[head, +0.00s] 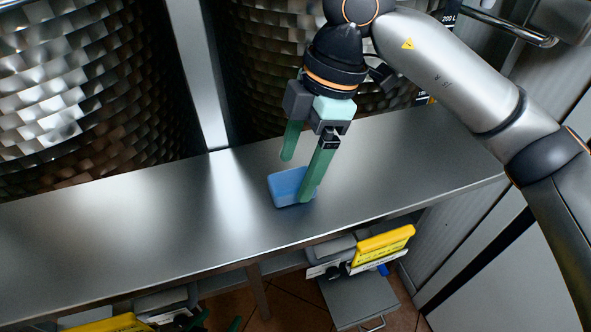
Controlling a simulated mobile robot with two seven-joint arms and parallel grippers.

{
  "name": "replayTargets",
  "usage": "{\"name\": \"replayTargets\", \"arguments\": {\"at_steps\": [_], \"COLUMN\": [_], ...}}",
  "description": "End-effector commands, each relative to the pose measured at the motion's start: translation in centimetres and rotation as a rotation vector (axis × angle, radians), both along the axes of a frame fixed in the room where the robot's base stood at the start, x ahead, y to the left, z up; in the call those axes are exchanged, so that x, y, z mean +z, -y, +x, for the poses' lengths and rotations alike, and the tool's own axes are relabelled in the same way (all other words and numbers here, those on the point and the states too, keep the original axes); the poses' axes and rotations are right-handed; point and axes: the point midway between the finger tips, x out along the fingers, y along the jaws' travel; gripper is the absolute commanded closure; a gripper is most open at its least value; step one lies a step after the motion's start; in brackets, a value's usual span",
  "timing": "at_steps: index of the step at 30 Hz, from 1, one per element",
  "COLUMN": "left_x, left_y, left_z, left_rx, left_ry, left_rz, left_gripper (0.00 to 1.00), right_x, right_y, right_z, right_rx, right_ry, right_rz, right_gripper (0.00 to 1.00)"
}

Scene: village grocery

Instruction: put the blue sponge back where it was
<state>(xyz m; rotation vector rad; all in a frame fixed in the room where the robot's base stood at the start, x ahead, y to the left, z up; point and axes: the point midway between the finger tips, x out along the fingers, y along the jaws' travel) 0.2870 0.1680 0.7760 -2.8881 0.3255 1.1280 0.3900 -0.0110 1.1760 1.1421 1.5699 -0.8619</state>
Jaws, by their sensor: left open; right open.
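The blue sponge (284,187) lies on the steel counter (130,228), close to its front edge. My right gripper (296,179) reaches down over it from above, with green fingers spread open. One finger crosses in front of the sponge's right part and hides some of it; the other finger's tip is above and behind the sponge. I cannot tell whether either finger touches it. My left gripper (219,323) shows only as green fingertips at the bottom edge, below the counter, open and apart from the sponge.
Two large hammered-metal vats (85,90) stand behind the counter. Below its front edge are a yellow-topped item (384,244), another yellow item (108,323) and a grey box or stool (360,300) on the tiled floor. The counter left of the sponge is clear.

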Motion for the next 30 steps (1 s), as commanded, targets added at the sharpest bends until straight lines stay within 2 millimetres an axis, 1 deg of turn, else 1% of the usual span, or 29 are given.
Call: {"name": "replayTargets", "arguments": {"at_steps": [3,9,12,15,21,28,30], "left_x": [-0.4,-0.7,-0.7,-0.7,-0.7,-0.7,-0.7], "left_y": [0.0,0.0,0.0,0.0,0.0,0.0,0.0], "left_z": [0.0,0.0,0.0,0.0,0.0,0.0,0.0], "left_rx": [0.0,0.0,0.0,0.0,0.0,0.0,0.0], "left_ry": [0.0,0.0,-0.001,-0.001,-0.001,-0.001,-0.001], "left_rz": [0.0,0.0,0.0,0.0,0.0,0.0,0.0], "left_gripper": [0.15,0.15,0.15,0.15,0.15,0.15,0.15], "right_x": [2.5,6.6,8.1,9.1,9.7,9.6,9.4], "right_y": [0.7,1.8,2.2,2.5,2.6,2.6,2.3], "right_z": [0.3,0.6,0.7,0.8,0.8,0.8,0.7], "right_rx": [-0.003,-0.001,-0.002,-0.001,0.002,0.004,0.02], "right_ry": [0.006,0.004,0.003,0.002,0.0,-0.001,-0.012], "right_rz": [0.001,0.0,0.0,0.0,-0.001,0.001,0.018], "right_gripper": [0.15,0.15,0.15,0.15,0.15,0.15,0.15]}}
